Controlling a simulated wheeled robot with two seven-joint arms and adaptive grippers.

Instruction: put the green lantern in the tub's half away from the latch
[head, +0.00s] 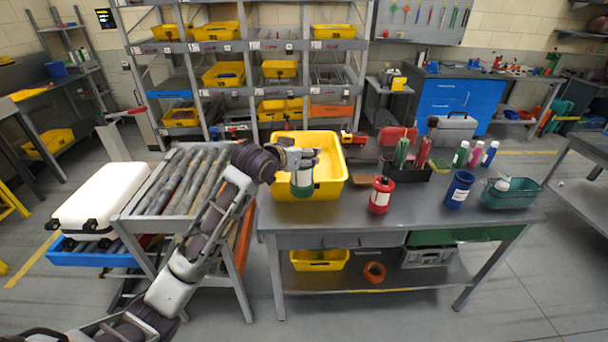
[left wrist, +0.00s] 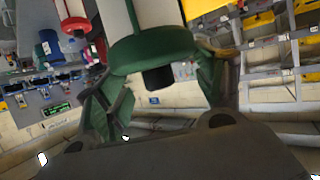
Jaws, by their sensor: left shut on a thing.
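The green lantern (head: 302,181) has a pale body and green bands. My left gripper (head: 301,160) is shut on it. In the head view they overlap the yellow tub (head: 331,188), which stands at the left end of the grey table; the lantern's exact height over the tub is hard to tell. The left wrist view shows the lantern (left wrist: 150,50) between the fingers (left wrist: 157,76), its green ring and dark end toward the camera. I cannot make out the tub's latch or its divider. My right gripper is not in view.
A red lantern (head: 381,196) stands right of the tub. Farther right are a blue container (head: 459,190), several bottles and a teal basket (head: 511,197). A dark holder (head: 405,172) with red and green items is behind. A roller conveyor (head: 172,187) is at left.

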